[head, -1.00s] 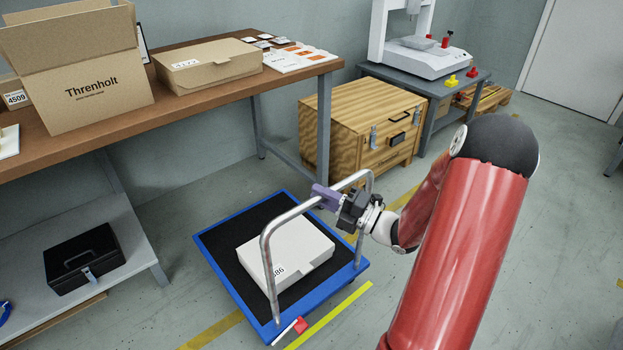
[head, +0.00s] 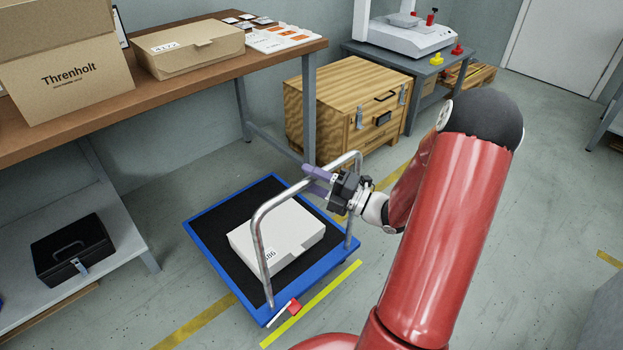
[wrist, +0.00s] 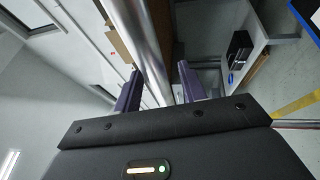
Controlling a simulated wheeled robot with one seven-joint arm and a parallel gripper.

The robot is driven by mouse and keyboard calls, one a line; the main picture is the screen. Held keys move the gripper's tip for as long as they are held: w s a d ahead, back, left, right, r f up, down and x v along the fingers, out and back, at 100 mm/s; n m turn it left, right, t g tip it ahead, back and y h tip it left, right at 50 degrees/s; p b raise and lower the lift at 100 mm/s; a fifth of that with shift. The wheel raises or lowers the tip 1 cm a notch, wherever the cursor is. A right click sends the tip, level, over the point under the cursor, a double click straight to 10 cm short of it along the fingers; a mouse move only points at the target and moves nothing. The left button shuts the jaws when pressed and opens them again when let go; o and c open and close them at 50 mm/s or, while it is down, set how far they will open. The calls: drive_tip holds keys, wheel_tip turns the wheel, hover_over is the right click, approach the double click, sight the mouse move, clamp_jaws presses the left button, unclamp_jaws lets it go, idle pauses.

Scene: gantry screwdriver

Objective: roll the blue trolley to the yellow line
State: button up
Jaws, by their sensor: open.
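The blue trolley (head: 219,262) stands on the floor with a black deck and a bent silver handle (head: 283,195). A white box (head: 277,238) lies on its deck. A bright yellow line (head: 312,304) lies on the floor just beyond the trolley's near right edge, roughly parallel to it, with a narrow strip of floor between them. My gripper (head: 316,181) is at the handle's top bar. In the wrist view the silver bar passes between the two purple fingers of my open gripper (wrist: 158,88); whether they touch it I cannot tell.
A red piece (head: 294,308) sits at the trolley's near corner. Darker yellow floor tape (head: 195,323) runs beneath or behind the trolley. A wooden crate (head: 340,115) and the brown workbench (head: 180,92) stand behind. The floor at right (head: 545,185) is largely clear.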

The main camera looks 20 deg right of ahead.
drive_tip(key=v, duration=0.7)
drive_tip(key=shift+s+d, duration=0.15)
drive_tip(key=shift+s, duration=0.1)
drive_tip(key=shift+f, duration=0.1)
drive_tip(key=w+d+b+x, duration=0.1)
drive_tip(key=b+x, duration=0.1)
drive_tip(key=x, duration=0.8)
drive_tip(key=shift+w+a, duration=0.15)
drive_tip(key=shift+w, duration=0.1)
drive_tip(key=shift+f, duration=0.15)
